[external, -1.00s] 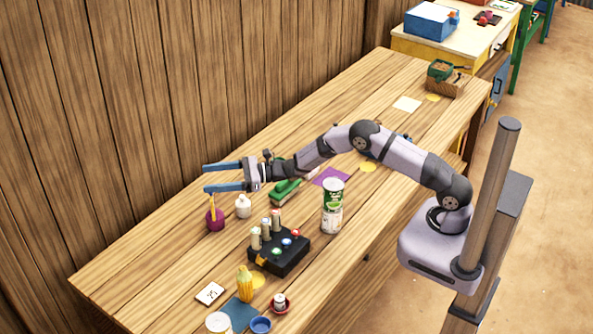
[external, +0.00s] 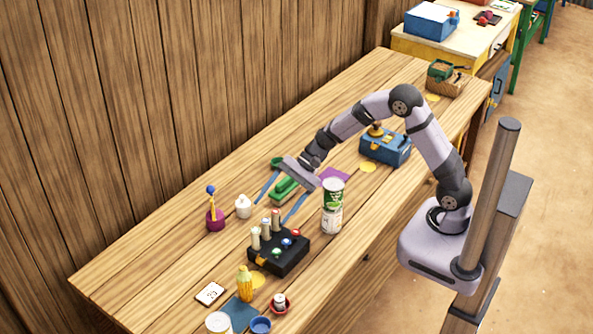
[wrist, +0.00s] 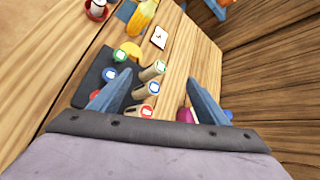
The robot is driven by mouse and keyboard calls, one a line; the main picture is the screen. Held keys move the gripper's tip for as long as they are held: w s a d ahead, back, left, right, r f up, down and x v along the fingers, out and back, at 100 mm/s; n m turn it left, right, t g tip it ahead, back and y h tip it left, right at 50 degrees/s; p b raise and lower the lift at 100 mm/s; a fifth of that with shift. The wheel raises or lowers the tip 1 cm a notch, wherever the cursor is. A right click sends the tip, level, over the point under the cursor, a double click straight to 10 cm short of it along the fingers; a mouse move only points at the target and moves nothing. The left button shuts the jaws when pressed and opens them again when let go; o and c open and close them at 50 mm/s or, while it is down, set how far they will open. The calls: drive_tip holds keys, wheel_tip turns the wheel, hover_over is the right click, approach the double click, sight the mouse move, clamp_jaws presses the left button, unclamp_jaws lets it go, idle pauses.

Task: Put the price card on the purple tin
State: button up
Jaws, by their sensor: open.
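The price card (external: 210,293) is a small white card with dark marks, lying on the front left of the table; it also shows in the wrist view (wrist: 159,37). A round purple pot (external: 215,222), apparently the purple tin, stands further back on the left. A yellow stick with a blue ball on top rises from it. In the wrist view the pot (wrist: 186,114) is partly hidden by the right finger. My gripper (external: 272,212) is open and empty, pointing down above the table near the green brush (external: 284,190). Its blue fingers also show in the wrist view (wrist: 159,75).
A black box (external: 278,252) with pale pegs and coloured buttons stands between my gripper and the card. A green and white can (external: 332,207) stands to the right. A white bottle (external: 243,206) is beside the pot. A yellow corn-like thing (external: 245,284) is beside the card.

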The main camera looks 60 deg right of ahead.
drive_tip(key=s+d+f+n+g+h, duration=0.1)
drive_tip(key=s+d+n+h, duration=0.4)
drive_tip(key=s+d, duration=0.6)
drive_tip(key=s+d+f+n+g+h, duration=0.1)
drive_tip(key=s+d+f+n+h, duration=0.1)
drive_tip(key=s+d+n+h, duration=0.3)
drive_tip(key=s+d+n, duration=0.3)
drive_tip(key=s+d, duration=0.3)
drive_tip(key=s, duration=0.2)
drive_tip(key=shift+d+f+g, duration=0.2)
drive_tip(key=shift+f+g, duration=0.1)
drive_tip(key=shift+g, duration=0.1)
